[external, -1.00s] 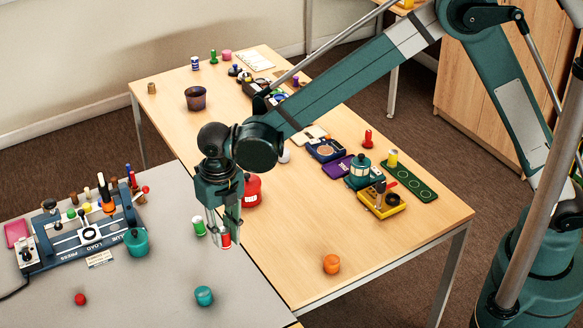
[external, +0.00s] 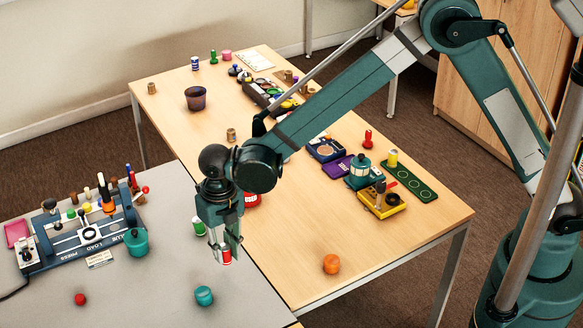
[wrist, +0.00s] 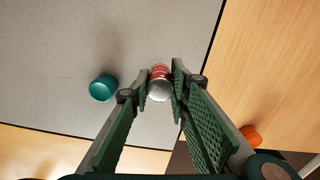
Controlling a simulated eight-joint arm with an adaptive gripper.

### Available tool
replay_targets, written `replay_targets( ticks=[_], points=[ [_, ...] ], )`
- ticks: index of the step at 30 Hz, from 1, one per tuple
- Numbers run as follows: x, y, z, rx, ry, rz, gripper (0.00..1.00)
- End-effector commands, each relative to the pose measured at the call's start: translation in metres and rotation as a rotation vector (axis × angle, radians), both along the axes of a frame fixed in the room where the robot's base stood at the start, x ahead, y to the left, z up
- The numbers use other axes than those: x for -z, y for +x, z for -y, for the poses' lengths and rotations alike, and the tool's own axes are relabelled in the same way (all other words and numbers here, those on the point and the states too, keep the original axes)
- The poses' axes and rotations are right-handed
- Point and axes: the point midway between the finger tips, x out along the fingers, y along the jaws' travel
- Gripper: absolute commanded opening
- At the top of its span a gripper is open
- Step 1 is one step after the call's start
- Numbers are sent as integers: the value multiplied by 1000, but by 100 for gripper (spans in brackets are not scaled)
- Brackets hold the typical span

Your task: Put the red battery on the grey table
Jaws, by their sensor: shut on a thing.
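The red battery (external: 227,257), red with a pale end, is between the fingertips of my gripper (external: 226,250). In the wrist view the battery (wrist: 160,82) sits between both pads of my gripper (wrist: 159,80), its silvery end towards the camera. My gripper is shut on it. It is over the grey table (external: 150,300), near the seam with the wooden table. I cannot tell whether the battery touches the grey surface. The grey table also fills the upper left of the wrist view (wrist: 50,50).
A teal pot (external: 204,296) stands close by, left of the battery in the wrist view. A green battery (external: 199,227) stands just behind my gripper. A red ball (external: 80,299) and the glue press (external: 85,235) are further left. An orange pot (external: 331,264) is on the wooden table (external: 290,285).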

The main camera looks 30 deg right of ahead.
Motion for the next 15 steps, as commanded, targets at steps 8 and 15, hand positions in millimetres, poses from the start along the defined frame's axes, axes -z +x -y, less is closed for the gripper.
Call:
replay_targets(
  ticks=[8, 15],
  points=[
    [6, 0, 0, 0, 0, 0, 5],
    [10, 0, 0, 0, 0, 0, 5]
  ],
)
